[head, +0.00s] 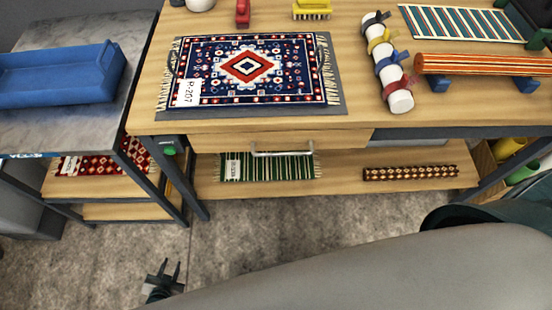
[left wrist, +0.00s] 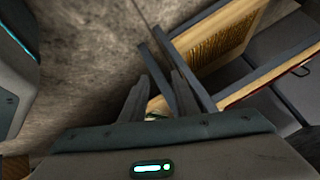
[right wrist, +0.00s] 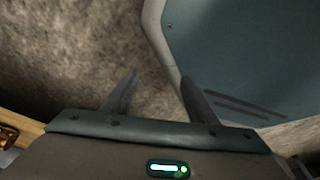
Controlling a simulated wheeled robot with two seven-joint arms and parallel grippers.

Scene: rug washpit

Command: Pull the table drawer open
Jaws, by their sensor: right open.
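The table drawer (head: 215,140) has a wooden front under the table top (head: 140,112), and it looks shut. Its metal bar handle (head: 282,153) hangs in front of the lower shelf, with nothing touching it. My left gripper (head: 171,268) is low over the floor, in front of and left of the handle, apart from it. In the left wrist view its two fingers (left wrist: 158,80) stand apart with nothing held. My right gripper (right wrist: 160,75) shows only in the right wrist view, open and empty above the floor; the drawer is not clear there.
A patterned rug (head: 290,85) with a tag lies on the table above the drawer. A white roll with coloured straps (head: 385,60) lies right of it. A green striped rug (head: 270,168) lies on the shelf below. A dark table leg (head: 190,180) stands left of the drawer.

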